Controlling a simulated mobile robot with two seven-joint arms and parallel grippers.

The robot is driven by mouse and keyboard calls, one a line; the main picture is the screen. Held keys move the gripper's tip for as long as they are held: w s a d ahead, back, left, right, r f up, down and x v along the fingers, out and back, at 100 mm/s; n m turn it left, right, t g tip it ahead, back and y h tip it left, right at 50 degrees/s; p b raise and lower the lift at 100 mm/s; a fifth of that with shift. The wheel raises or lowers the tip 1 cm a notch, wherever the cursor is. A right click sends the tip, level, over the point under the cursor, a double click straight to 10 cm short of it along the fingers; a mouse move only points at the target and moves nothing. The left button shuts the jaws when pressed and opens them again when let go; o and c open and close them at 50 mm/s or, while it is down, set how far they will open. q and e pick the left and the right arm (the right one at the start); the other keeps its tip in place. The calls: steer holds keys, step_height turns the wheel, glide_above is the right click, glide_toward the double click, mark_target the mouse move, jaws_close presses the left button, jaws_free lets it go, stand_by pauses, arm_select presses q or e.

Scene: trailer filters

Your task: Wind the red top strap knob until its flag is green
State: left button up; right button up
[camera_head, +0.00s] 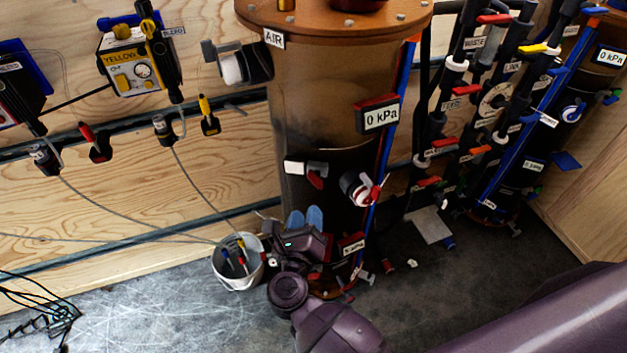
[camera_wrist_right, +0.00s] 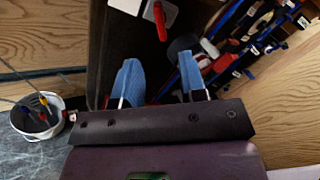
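I cannot clearly make out a red strap knob or a green flag. The large brown tank (camera_head: 320,110) stands in the middle of the head view. On its lower front are a small red lever (camera_head: 316,181) with a pale handle and a white round fitting (camera_head: 360,189) with a red handle. My right gripper (camera_head: 305,218) is low at the tank's front, below these fittings. Its blue fingers point up, apart and empty. In the right wrist view the gripper (camera_wrist_right: 160,82) faces the dark tank, with a red lever (camera_wrist_right: 160,22) beyond the fingers. My left gripper is out of view.
A white bucket (camera_head: 239,277) with coloured-tipped tubes stands left of my right gripper. Black and blue pipes with valves (camera_head: 497,105) stand to the right. A yellow pump box (camera_head: 130,68) hangs on the wooden wall. Floor at lower left is mostly clear, apart from black cables (camera_head: 50,310).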

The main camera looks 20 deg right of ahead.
mark_target(314, 183)
steer(key=x, duration=1)
steer(key=shift+w+d+r, duration=0.1)
steer(key=shift+w+d, duration=0.1)
steer(key=shift+w, duration=0.15)
jaws_close()
